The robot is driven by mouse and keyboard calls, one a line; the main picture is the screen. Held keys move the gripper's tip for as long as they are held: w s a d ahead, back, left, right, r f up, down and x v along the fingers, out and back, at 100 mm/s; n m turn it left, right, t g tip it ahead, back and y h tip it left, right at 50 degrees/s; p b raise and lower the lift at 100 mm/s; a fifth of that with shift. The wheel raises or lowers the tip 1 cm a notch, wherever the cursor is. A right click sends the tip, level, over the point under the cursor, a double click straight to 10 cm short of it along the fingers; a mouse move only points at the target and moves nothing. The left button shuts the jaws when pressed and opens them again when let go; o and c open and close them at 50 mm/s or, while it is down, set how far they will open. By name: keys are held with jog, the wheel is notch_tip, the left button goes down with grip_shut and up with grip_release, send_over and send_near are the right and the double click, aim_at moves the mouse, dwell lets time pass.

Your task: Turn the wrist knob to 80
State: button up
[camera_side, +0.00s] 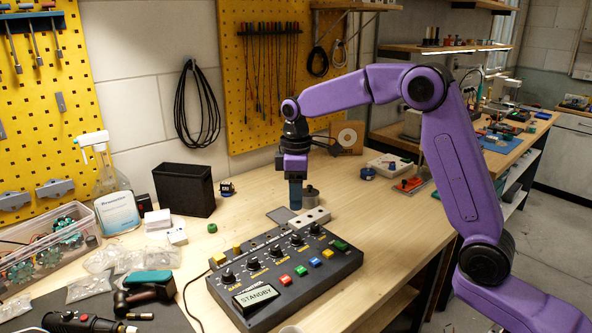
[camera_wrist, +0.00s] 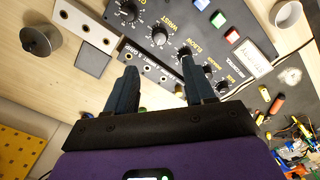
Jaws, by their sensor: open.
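The dark control box (camera_side: 335,262) lies on the bench with a row of several black knobs, coloured buttons and a display (camera_side: 256,296) reading STANDBY. The wrist knob (camera_wrist: 160,36), with the label WRIST beside it, is second from the left in the wrist view; it appears to be the fourth from the left in the side view (camera_side: 296,239). Its pointer is too small to read. My gripper (camera_side: 296,207) points down above the box's back edge, apart from the knobs. Its two fingers (camera_wrist: 159,70) are open with nothing between them, and the wrist knob lies beyond their tips.
A pale block with holes (camera_side: 309,218), a grey metal cylinder (camera_side: 311,196) and a flat grey plate (camera_side: 281,215) sit behind the box. A black bin (camera_side: 184,190), a spray bottle (camera_side: 117,208) and plastic bags stand left. Tools lie on a dark mat in front left.

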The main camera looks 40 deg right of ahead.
notch_tip(320, 180, up, 6)
dwell(0.6)
jog(key=s+a+f+n, duration=0.1)
jog(key=s+a+f, duration=0.1)
jog(key=s, duration=1.1)
jog(key=s+a+f+n, duration=0.1)
jog(key=s+a+f, duration=0.15)
jog(key=s, duration=1.05)
jog(key=s+d+f, duration=0.4)
jog(key=s+d, duration=0.1)
jog(key=s, duration=0.6)
jog(key=shift+d+n, duration=0.35)
jog(key=shift+n, duration=0.05)
jog(key=shift+r, duration=0.1)
jog(key=shift+c, duration=0.4)
